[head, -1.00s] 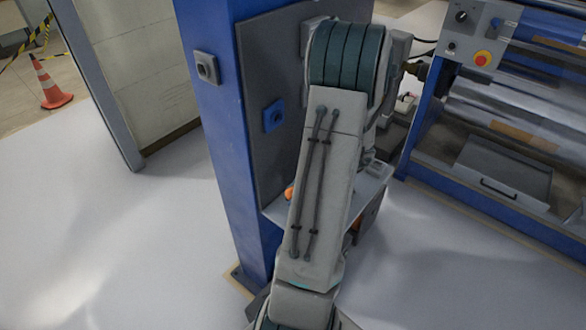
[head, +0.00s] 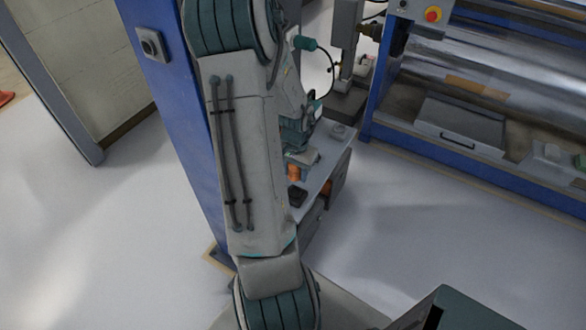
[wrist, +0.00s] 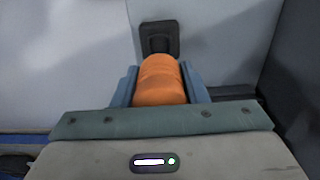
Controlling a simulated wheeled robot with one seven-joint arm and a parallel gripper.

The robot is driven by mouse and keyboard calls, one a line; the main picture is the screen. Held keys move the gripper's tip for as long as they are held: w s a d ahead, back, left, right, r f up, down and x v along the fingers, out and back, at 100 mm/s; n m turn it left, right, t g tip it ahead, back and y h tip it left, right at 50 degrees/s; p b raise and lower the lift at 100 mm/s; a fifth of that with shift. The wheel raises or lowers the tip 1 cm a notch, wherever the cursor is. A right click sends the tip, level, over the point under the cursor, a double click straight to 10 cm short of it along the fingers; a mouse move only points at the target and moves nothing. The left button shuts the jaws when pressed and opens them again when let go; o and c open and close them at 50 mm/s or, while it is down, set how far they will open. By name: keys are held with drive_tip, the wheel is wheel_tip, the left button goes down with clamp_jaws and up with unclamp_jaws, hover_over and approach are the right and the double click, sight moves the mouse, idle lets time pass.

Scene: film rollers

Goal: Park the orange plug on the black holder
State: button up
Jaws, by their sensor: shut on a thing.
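The orange plug (wrist: 160,82) is between the two blue-grey fingers of my gripper (wrist: 160,88) in the wrist view. My gripper is shut on it. The black holder (wrist: 160,40) is a dark square piece on the light shelf, just beyond the plug in the wrist view; the plug hides its lower edge. In the head view my gripper (head: 298,162) is above the shelf, partly behind my arm. The plug (head: 293,173) shows below it, and the black holder (head: 297,197) lies just below the plug in the picture. I cannot tell whether plug and holder touch.
The light shelf (head: 328,150) is fixed by the blue post (head: 175,110). A dark grey unit (head: 345,105) stands at its back.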

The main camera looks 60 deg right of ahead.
sight(295, 193)
drive_tip(key=shift+f, duration=3.1)
drive_tip(key=shift+b, duration=0.75)
drive_tip(key=shift+f+b, duration=0.55)
drive_tip(key=o, duration=1.4)
wheel_tip(295, 193, up, 14)
drive_tip(key=shift+f, duration=0.1)
